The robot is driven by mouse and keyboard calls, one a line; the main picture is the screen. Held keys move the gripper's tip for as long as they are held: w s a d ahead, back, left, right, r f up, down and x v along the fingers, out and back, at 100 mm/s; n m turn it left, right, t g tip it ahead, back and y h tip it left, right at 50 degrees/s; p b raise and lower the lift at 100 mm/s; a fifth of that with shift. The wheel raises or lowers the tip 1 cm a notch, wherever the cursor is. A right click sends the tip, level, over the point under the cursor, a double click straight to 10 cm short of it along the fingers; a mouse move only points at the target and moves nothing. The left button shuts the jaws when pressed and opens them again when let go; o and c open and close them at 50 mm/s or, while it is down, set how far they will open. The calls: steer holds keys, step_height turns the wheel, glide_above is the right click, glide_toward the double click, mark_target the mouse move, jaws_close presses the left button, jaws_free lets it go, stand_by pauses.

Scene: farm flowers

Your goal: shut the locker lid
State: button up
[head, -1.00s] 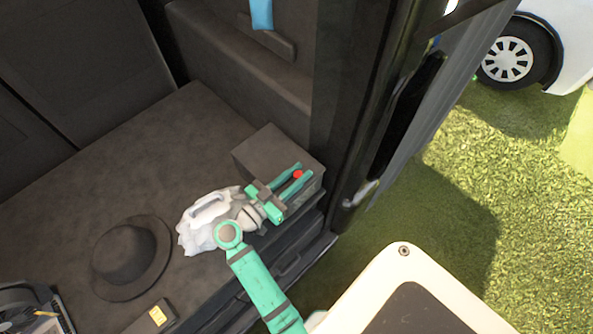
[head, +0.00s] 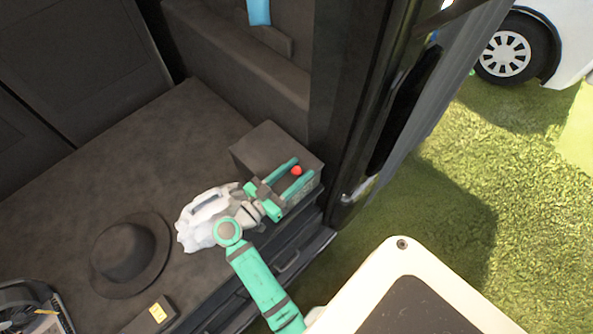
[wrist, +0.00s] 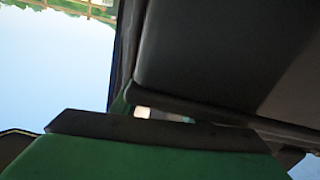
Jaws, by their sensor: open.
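A dark grey box-shaped locker (head: 262,146) stands at the right corner of the dark vehicle floor, beside the door frame. Its flat top shows, partly covered by my gripper, and I cannot tell how far its lid is open. A small red round thing (head: 296,170) shows between my fingers. My gripper (head: 305,166) has green fingers spread apart over the locker's right front part; contact cannot be told. In the wrist view a dark panel (wrist: 220,50) fills the upper right, close to the green and black gripper parts at the bottom.
A white crumpled object with a handle (head: 205,215) lies on the floor beside my wrist. A dark brimmed hat (head: 128,250) lies left of it. A dark box with a yellow label (head: 157,314) is at the bottom left. The door frame (head: 345,100) rises close right of the locker.

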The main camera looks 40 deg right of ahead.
steer(key=a, duration=1)
steer(key=shift+a, duration=0.4)
steer(key=shift+w, duration=0.1)
